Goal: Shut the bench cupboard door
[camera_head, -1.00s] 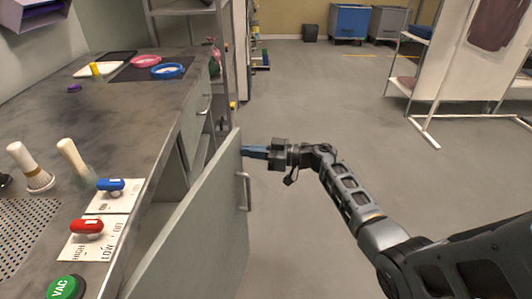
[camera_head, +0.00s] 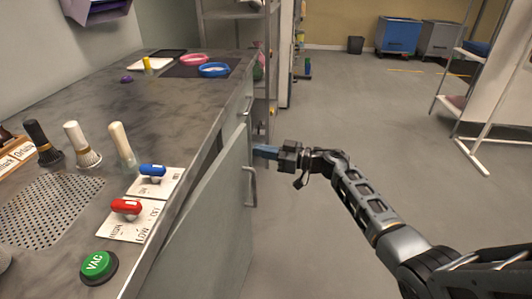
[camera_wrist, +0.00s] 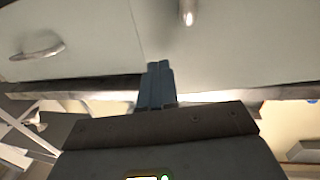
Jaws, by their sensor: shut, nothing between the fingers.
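The bench cupboard door (camera_head: 212,225) is a grey-green panel. It stands partly open, with a narrow gap between it and the bench front. Its bar handle (camera_head: 250,186) is on the outer face near the far edge. My gripper (camera_head: 257,152) is shut and empty, its blue-grey fingertips by the upper far corner of the door, above the handle. In the wrist view the shut fingers (camera_wrist: 157,80) point at pale panels near a seam, with a handle (camera_wrist: 38,50) on the left panel. I cannot tell whether the fingertips touch the door.
The bench top (camera_head: 150,110) carries a red switch (camera_head: 126,207), a blue switch (camera_head: 152,170), a green VAC button (camera_head: 98,266) and several brushes. A shelf rack (camera_head: 240,30) stands beyond the bench. The floor (camera_head: 340,110) to the right is clear up to a white-framed rack (camera_head: 470,150).

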